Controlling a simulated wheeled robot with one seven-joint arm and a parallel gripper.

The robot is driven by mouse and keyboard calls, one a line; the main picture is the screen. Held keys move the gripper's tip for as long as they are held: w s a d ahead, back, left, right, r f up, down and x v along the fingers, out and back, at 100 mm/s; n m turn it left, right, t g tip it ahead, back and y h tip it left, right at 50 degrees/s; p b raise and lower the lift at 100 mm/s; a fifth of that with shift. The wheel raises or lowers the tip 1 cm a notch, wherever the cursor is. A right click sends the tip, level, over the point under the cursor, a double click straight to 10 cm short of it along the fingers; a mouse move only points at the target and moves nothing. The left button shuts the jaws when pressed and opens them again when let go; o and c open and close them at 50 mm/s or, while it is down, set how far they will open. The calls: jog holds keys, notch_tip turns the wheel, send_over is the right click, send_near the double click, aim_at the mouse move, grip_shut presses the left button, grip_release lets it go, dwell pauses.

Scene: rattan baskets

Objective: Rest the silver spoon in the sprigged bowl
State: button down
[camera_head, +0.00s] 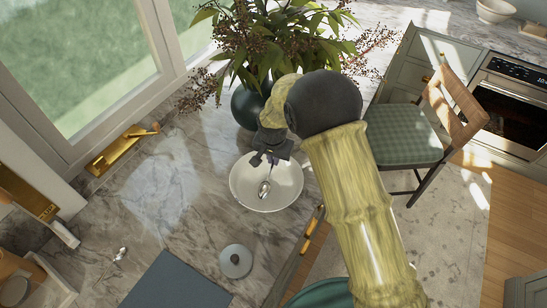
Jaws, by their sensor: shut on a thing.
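A white round bowl (286,196) stands on the grey marble counter near the dark vase; I cannot make out a sprig pattern on it. My gripper (270,158) is over the bowl's back rim, pointing down. It is shut on a silver spoon (265,189), whose handle runs up to the fingers. The spoon's head hangs over the inside of the bowl; I cannot tell whether it touches the bottom. My arm hides what lies to the right of the bowl.
A dark vase (244,106) with leafy branches stands close behind the bowl. A small grey lidded pot (236,262), a blue-grey mat (175,285) and another spoon (119,255) lie in front and left. The counter's left middle is clear. A chair (403,135) stands right.

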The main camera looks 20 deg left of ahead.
jog(key=shift+f, duration=0.2)
jog(key=c, duration=1.5)
grip_release()
jog(key=shift+o, duration=0.2)
notch_tip(320, 180, up, 17)
jog(key=s+d+b, duration=0.1)
jog(key=s+b, duration=0.1)
jog(key=b, duration=0.2)
jog(key=shift+s, duration=0.3)
jog(key=shift+r, duration=0.1)
